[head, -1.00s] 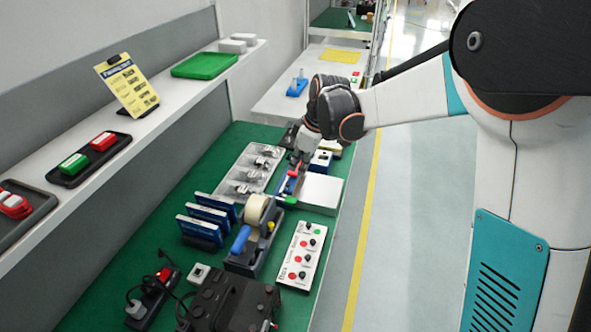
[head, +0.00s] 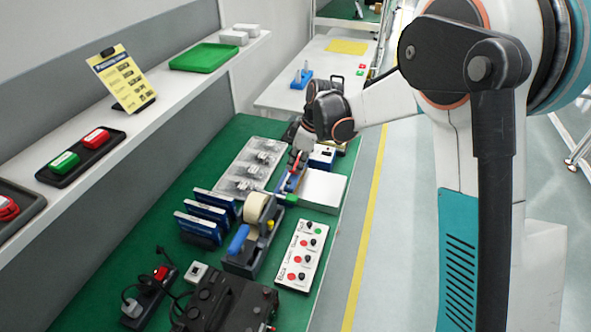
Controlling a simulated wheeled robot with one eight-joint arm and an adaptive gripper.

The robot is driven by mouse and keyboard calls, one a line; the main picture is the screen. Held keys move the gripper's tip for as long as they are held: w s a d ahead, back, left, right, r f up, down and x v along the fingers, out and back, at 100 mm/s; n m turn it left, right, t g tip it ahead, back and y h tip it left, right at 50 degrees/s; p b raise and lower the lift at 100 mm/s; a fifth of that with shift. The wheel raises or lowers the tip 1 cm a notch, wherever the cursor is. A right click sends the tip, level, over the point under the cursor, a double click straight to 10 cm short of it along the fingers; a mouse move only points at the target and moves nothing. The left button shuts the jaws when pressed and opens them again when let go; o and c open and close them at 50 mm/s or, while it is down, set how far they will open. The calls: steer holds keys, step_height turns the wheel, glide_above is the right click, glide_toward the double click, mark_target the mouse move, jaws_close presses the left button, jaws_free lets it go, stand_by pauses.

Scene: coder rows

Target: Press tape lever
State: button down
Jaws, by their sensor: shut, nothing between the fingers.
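The tape dispenser (head: 240,262) stands on the green bench mat, with a beige tape roll (head: 256,206) in it and a blue lever (head: 238,240) at its front left. My gripper (head: 293,170) is shut and holds nothing. It points down beyond the dispenser, near a small device with red and blue parts and a green end (head: 290,199). It is apart from the tape lever. The fingertips are small and partly hard to make out.
Blue-edged boxes (head: 204,221) stand left of the dispenser. A white button panel (head: 301,256) lies to its right and a black control box (head: 228,303) in front. A white box (head: 322,189) and a clear tray (head: 250,169) flank my gripper. A shelf (head: 150,125) runs along the left.

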mark_target(287, 196)
steer(key=b+x, duration=0.1)
steer(key=x, duration=0.3)
steer(key=b+x, duration=0.1)
steer(key=x, duration=0.2)
steer(key=d+b+x, duration=0.1)
steer(key=x, duration=0.3)
steer(key=shift+a+f+b, duration=0.15)
steer(key=shift+f+b, duration=0.15)
steer(key=shift+f, duration=0.1)
steer(key=shift+s+f, duration=0.1)
steer(key=shift+f, duration=0.05)
